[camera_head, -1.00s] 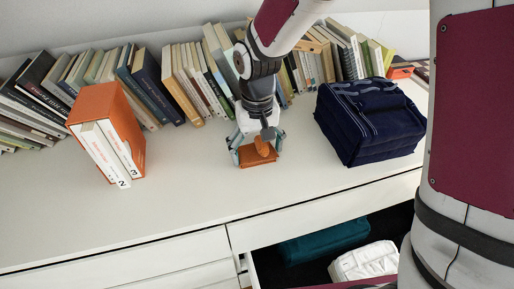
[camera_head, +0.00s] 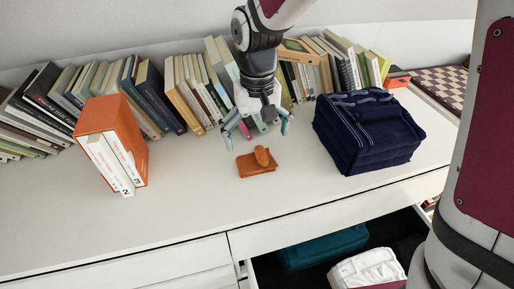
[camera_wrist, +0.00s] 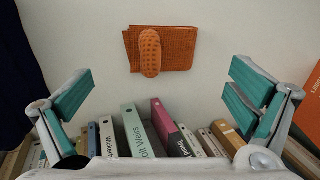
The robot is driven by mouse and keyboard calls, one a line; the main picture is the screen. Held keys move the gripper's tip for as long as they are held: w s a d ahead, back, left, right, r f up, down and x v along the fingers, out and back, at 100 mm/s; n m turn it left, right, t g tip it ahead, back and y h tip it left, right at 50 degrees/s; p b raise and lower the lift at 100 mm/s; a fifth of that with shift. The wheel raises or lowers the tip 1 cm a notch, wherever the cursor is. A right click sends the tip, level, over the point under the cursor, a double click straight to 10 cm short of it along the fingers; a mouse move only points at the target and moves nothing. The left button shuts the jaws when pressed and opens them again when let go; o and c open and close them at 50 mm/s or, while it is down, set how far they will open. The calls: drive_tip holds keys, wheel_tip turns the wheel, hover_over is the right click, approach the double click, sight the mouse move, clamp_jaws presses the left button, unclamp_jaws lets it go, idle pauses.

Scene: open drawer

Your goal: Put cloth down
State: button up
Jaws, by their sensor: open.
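My gripper (camera_head: 259,130) is open and empty, above and a little behind the cloth on the books' side. Its teal finger pads (camera_wrist: 160,100) are spread wide in the wrist view and do not touch the cloth.
Leaning books (camera_head: 200,90) line the back. An orange slipcase with white volumes (camera_head: 112,145) stands left, and a dark blue fabric stack (camera_head: 368,130) sits right. Below, an open drawer holds a teal item (camera_head: 322,248) and a white item (camera_head: 367,268). The front dresser top is clear.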

sight(257, 153)
drive_tip(key=shift+r+p, duration=0.3)
drive_tip(key=shift+r, duration=1.9)
drive_tip(key=s+d+r+m, duration=0.1)
drive_tip(key=s+d+r, duration=0.25)
drive_tip(key=s, duration=0.25)
drive_tip(key=s+d+r+t, duration=0.1)
drive_tip(key=s+d+r, duration=0.1)
drive_tip(key=s+d, duration=0.35)
drive_tip(key=s+d+r+m, duration=0.1)
drive_tip(key=s+d+r, duration=0.25)
drive_tip(key=s, duration=0.35)
drive_tip(key=s+d+f, duration=0.1)
drive_tip(key=s+d, duration=0.1)
drive_tip(key=s, duration=0.6)
drive_tip(key=shift+s+d+f+t, duration=0.25)
drive_tip(key=shift+s+f+t, duration=0.05)
drive_tip(key=shift+f, duration=0.05)
wheel_tip(257, 153, up, 14)
drive_tip(key=t+p, duration=0.2)
drive_tip(key=p, duration=1)
drive_tip(key=shift+d+r+t+p, duration=0.15)
drive_tip(key=shift+r+t+p, duration=0.05)
drive_tip(key=shift+t+p, duration=0.15)
